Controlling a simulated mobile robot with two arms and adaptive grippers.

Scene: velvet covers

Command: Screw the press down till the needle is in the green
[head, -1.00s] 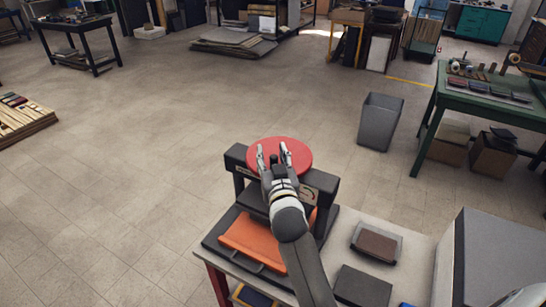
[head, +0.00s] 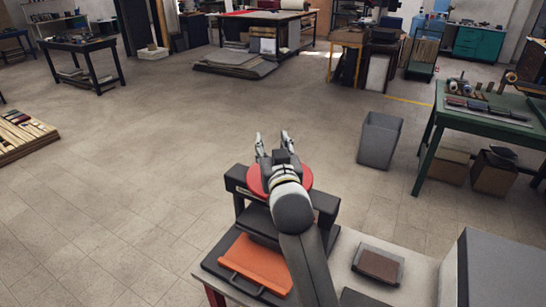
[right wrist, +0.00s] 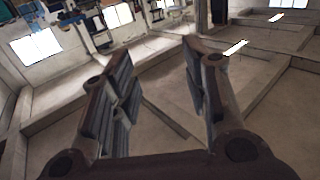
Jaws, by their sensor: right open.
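The press (head: 240,184) stands on a light bench, with a dark frame and a round red wheel (head: 254,183) on top. My right gripper (head: 273,140) is open and empty; in the head view its fingers show beyond the wheel's far edge, and my arm covers the middle of the wheel. The right wrist view shows the two open fingers (right wrist: 160,85) with only floor and room between them. An orange piece with a handle (head: 258,264) lies at the front of the press. The gauge and needle cannot be made out. My left gripper does not show.
A grey tray with a brown block (head: 378,264) lies on the bench (head: 340,262) right of the press. A large grey box (head: 495,270) stands at the right. A grey bin (head: 380,140) and a green table (head: 485,118) stand beyond.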

